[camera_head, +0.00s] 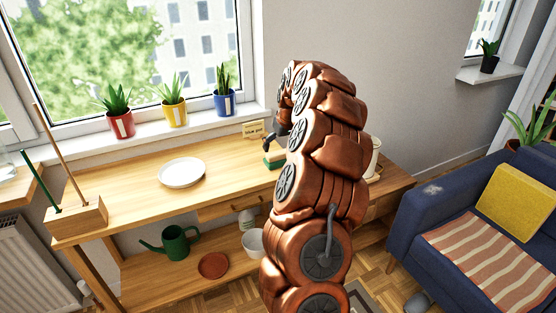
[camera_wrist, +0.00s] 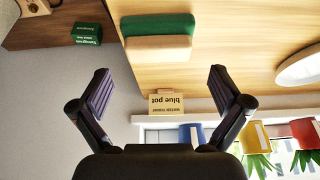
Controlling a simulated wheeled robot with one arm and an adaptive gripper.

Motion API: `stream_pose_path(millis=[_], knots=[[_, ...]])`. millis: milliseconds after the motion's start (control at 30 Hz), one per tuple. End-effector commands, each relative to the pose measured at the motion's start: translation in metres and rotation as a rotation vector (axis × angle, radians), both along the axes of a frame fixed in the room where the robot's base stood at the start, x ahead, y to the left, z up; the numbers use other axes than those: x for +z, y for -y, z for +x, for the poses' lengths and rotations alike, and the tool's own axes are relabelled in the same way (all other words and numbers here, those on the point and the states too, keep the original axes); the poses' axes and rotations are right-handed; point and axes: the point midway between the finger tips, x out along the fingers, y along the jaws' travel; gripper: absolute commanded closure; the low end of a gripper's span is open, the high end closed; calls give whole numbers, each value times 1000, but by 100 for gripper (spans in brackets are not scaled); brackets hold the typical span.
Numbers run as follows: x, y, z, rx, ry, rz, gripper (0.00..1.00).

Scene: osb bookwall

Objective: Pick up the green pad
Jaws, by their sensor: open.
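The green pad (camera_wrist: 165,24) shows in the wrist view as a green layer against a tan block, lying on the wooden bench top. In the head view the green pad (camera_head: 274,162) is small and partly hidden behind my arm. My gripper (camera_wrist: 160,72) is open and empty, its two dark fingers spread wide. In the wrist view the pad lies above the gap between the fingertips, apart from them. In the head view my gripper (camera_head: 276,138) is close to the pad, near the back edge of the bench.
A card reading "blue pot" (camera_wrist: 168,103) stands near the pad. A small dark green box (camera_wrist: 87,34) is to the left. A white plate (camera_head: 182,172) lies on the bench; red, yellow and blue (camera_head: 225,103) plant pots line the sill. The bench (camera_head: 130,195) is clear around the plate.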

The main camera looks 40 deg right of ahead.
Motion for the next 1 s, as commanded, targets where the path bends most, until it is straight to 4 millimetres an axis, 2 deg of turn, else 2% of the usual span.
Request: stream_pose_path(millis=[167,400,700,1000], knots=[[-12,4,7,1,0,0,0],[-38,8,18,0,-3,2,0],[-44,10,21,0,1,0,0],[-44,10,20,0,1,0,31]])
